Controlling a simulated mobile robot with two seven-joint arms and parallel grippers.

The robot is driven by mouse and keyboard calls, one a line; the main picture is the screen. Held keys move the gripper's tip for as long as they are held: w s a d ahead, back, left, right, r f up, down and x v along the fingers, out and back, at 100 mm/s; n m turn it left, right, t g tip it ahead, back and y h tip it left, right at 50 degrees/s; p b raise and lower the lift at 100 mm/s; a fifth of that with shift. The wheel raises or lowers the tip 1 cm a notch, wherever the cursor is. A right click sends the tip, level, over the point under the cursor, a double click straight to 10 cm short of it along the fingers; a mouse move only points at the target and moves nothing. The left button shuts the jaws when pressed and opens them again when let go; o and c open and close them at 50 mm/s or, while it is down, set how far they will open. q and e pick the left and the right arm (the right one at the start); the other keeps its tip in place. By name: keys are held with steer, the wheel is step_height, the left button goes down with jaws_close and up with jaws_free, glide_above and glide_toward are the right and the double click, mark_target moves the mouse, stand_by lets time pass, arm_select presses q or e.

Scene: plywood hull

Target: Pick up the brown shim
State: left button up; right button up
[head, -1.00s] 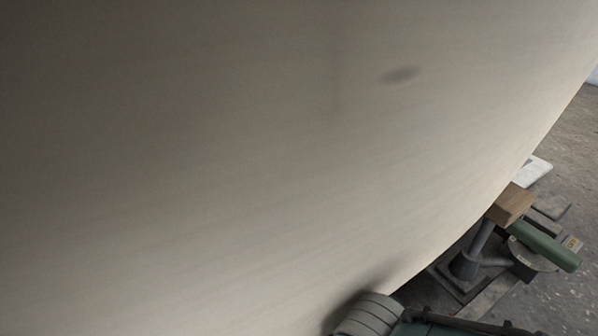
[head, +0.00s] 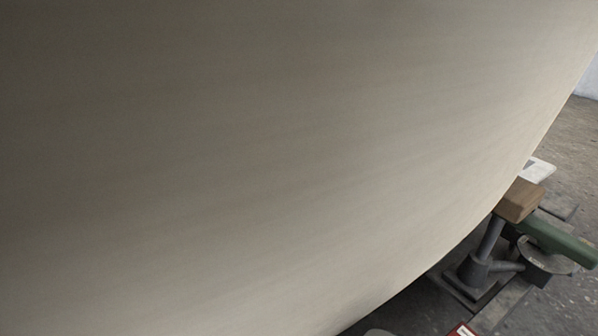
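I cannot make out a brown shim in the head view. The only brown thing in sight is a thick wooden block (head: 519,200) at the right. It sits on top of a grey metal stand (head: 474,270), close against the edge of the pale hull (head: 250,170). Whether it touches the hull is not clear. Neither of my grippers shows.
The curved hull fills most of the view and hides what lies behind it. A green and grey tool-like object (head: 556,243) is right of the stand. A white flat piece (head: 541,170) lies behind the block. Grey floor (head: 572,135) shows at the right. A small red-edged thing (head: 462,329) is at the bottom edge.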

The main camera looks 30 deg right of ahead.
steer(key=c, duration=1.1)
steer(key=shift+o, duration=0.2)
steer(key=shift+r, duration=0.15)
